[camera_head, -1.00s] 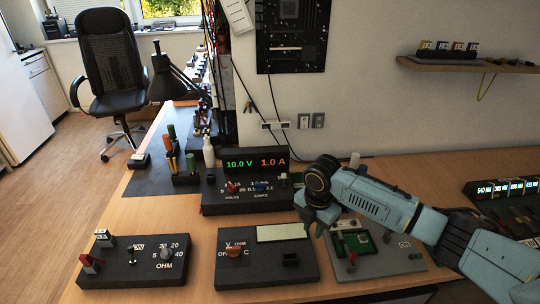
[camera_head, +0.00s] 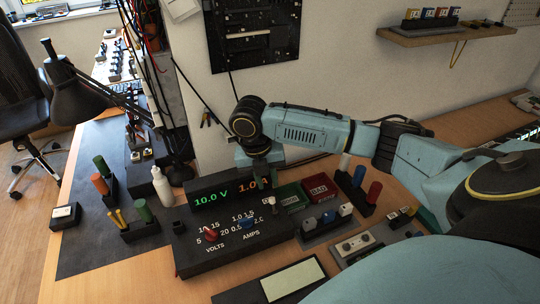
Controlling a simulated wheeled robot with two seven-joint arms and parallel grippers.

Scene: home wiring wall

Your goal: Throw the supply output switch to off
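The power supply (camera_head: 205,256) is a black box on the bench, with a lit display reading 10.0 V in green and 1.0 in orange. My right gripper (camera_head: 262,178) points down just behind and above the switch, covering the display's right end. Its fingertips are hard to make out, so its opening is unclear. My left gripper is out of view.
A white bottle (camera_head: 161,186) and tool holders (camera_head: 144,231) stand left. A black desk lamp (camera_head: 85,97) leans over the mat. A meter (camera_head: 289,281) is in front.

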